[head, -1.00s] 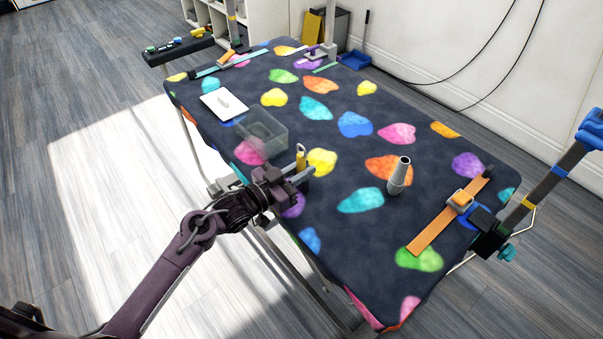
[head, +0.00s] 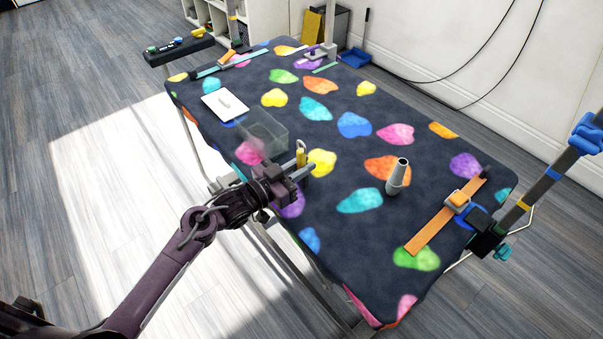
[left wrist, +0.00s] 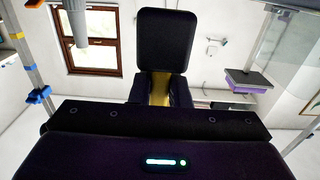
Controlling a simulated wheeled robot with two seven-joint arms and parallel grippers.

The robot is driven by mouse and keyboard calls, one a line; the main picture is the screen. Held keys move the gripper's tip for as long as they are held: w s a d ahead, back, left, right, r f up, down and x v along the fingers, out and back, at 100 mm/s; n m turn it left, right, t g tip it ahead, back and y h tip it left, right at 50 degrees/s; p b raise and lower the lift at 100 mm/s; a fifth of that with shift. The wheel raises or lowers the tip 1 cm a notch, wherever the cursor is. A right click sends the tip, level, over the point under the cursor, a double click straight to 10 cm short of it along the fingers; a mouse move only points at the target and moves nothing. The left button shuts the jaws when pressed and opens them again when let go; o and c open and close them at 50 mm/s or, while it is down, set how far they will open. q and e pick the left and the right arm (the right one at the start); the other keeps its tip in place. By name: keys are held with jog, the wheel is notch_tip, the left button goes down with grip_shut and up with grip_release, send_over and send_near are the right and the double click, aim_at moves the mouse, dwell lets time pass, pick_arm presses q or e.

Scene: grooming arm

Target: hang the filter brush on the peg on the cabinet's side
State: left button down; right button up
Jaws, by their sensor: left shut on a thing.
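My left gripper (head: 302,172) is over the near left part of the grooming table and is shut on a small yellow thing (head: 300,158), apparently the filter brush. A pale loop shows at its top. In the left wrist view the yellow piece (left wrist: 160,88) sits between my dark fingers, which hide most of it. A white shelved cabinet (head: 262,20) stands beyond the table at the top of the head view. I cannot make out a peg on it. My right gripper is not in view.
A clear bin (head: 263,132) stands just beyond my left gripper. A white board (head: 222,104), a grey nozzle (head: 397,178) and an orange strap (head: 430,230) are on the patterned table (head: 350,265). Posts rise at its right and far ends. Open floor lies left.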

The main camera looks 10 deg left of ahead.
aim_at(298, 167)
pick_arm(q)
jog(key=shift+p+v, duration=2.05)
jog(key=shift+v, duration=1.35)
jog(key=shift+s+a+r, duration=0.2)
jog(key=shift+s, duration=0.05)
jog(key=shift+s, duration=0.1)
